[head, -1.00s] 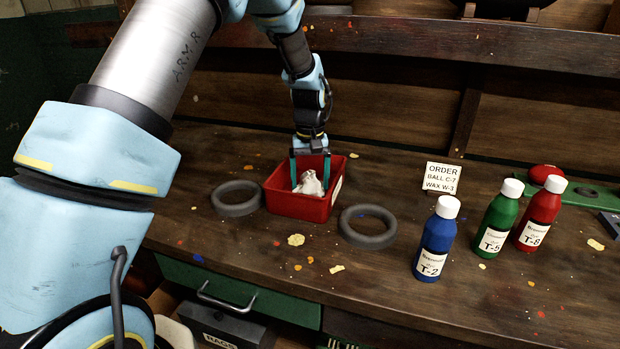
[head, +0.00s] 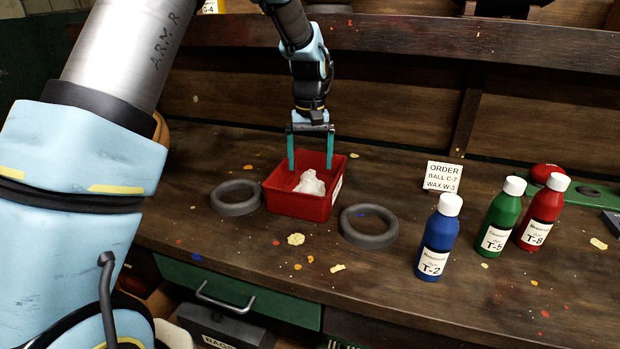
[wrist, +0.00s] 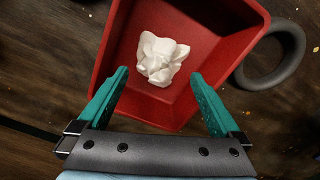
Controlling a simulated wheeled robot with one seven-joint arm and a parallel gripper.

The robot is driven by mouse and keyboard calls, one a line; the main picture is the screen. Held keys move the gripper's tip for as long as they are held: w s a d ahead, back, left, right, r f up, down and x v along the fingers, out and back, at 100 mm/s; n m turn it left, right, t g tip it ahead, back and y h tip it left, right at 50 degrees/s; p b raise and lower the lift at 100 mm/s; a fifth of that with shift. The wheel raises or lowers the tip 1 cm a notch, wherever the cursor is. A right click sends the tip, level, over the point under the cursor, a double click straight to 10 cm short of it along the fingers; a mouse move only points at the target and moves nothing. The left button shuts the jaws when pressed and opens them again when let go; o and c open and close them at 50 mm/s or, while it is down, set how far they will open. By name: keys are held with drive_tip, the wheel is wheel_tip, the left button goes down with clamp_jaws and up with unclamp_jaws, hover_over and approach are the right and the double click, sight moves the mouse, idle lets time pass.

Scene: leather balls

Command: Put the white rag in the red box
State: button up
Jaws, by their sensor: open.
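The white rag (head: 310,183) lies crumpled inside the red box (head: 296,205), on its floor. In the wrist view the rag (wrist: 160,58) sits in the middle of the red box (wrist: 213,75), apart from both fingers. My gripper (head: 310,168) is open and empty above the box, its teal fingers spread wide. In the wrist view my gripper (wrist: 160,82) shows a finger on each side, with nothing between them but the rag lying below.
Grey rings lie left (head: 235,197) and right (head: 368,226) of the box. Blue (head: 436,243), green (head: 500,220) and red (head: 541,217) bottles stand at the right. An order card (head: 442,177) stands behind them. A green drawer (head: 238,290) is below the bench's front edge.

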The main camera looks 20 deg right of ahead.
sight(310, 172)
wheel_tip(310, 172, up, 6)
drive_tip(key=w+a, duration=0.2)
drive_tip(key=a, duration=0.7)
drive_tip(key=s+a+f+n, duration=0.1)
drive_tip(key=s+a, duration=0.3)
drive_tip(key=a, duration=0.5)
drive_tip(key=s+a+f+n+t, duration=0.1)
drive_tip(key=s+a, duration=0.3)
drive_tip(key=a, duration=0.5)
drive_tip(key=s+a+f, duration=0.3)
drive_tip(key=s+a, duration=0.1)
drive_tip(key=a, duration=0.5)
drive_tip(key=shift+n+t+b, duration=0.3)
drive_tip(key=shift+n+b, duration=0.05)
drive_tip(key=shift+n, duration=0.05)
